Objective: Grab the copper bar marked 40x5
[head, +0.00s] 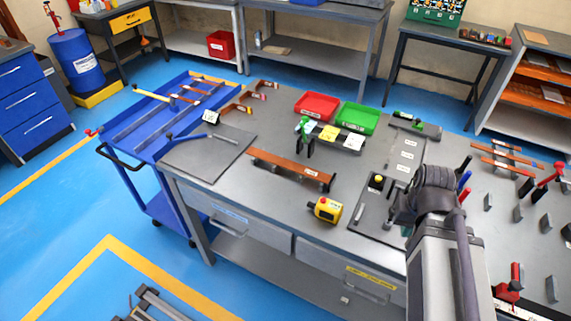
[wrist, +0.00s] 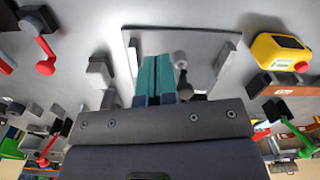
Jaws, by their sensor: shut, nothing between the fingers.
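A long copper bar (head: 290,168) lies on the grey bench near its middle, with a dark block at its right end. Shorter copper-coloured pieces with small tags (head: 237,108) lie at the bench's back left. More copper bars (head: 507,155) lie at the right. I cannot read a 40x5 marking on any of them. My gripper (wrist: 157,78) shows teal fingers that are shut and empty in the wrist view, over a grey plate fixture (wrist: 205,55). In the head view my arm hides the fingers.
A yellow control box (head: 325,209) stands at the bench's front edge. Red (head: 316,106) and green (head: 357,118) trays stand at the back. A blue cart (head: 150,115) adjoins the bench's left end. Upright blocks and red-handled clamps (head: 511,285) crowd the right side.

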